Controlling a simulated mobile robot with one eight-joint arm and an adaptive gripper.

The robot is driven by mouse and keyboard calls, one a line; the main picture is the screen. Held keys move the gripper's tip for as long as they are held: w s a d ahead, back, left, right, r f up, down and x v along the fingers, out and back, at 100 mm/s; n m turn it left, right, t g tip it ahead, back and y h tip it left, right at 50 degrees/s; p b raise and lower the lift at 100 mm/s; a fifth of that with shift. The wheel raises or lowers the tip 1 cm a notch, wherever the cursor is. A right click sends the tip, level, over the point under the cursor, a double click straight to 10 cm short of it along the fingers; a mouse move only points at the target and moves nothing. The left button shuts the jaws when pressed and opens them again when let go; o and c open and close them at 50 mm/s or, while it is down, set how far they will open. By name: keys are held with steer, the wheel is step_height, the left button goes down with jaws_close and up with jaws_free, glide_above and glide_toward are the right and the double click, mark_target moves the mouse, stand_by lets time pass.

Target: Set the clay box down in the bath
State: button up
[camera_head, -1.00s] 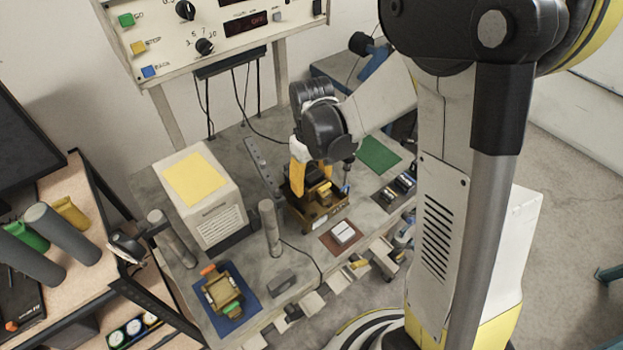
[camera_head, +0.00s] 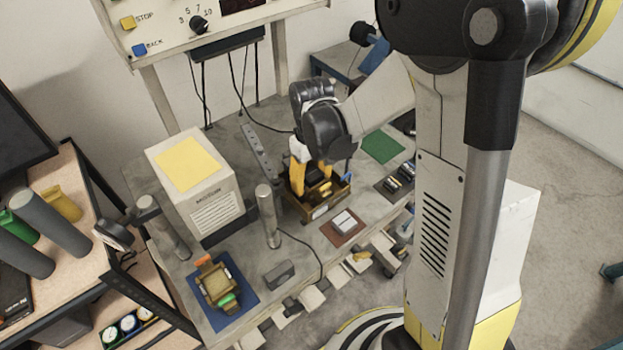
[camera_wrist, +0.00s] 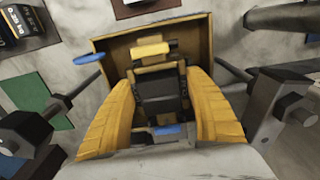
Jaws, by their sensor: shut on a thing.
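My gripper (camera_wrist: 163,95), with two yellow fingers, is shut on a dark box with ochre parts, which I take for the clay box (camera_wrist: 160,88). Its ochre top bar shows in the wrist view. In the head view my gripper (camera_head: 311,190) points down at an open ochre-brown tray, which I take for the bath (camera_head: 318,213). The bath's far rim (camera_wrist: 115,45) surrounds the held box in the wrist view. The box appears within the rim; whether it touches the floor is hidden by my fingers.
A grey post (camera_head: 268,215) and a white case (camera_head: 205,190) stand left of the bath. A brown mat (camera_head: 330,235) with a pale block lies in front, a green mat (camera_head: 382,147) behind right. A blue mat (camera_head: 235,312) holds an ochre fixture at front left.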

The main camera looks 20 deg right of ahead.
steer(key=o, duration=1.5)
steer(key=shift+c, duration=0.2)
step_height(320, 180, up, 12)
steer(key=shift+r, duration=0.1)
steer(key=s+f+m+t+b, duration=0.2)
steer(key=s+t+b, duration=0.5)
steer(key=s, duration=0.5)
steer(key=shift+s+f+m+b, duration=0.35)
steer(key=shift+s+m+b, duration=0.05)
steer(key=shift+m, duration=0.4)
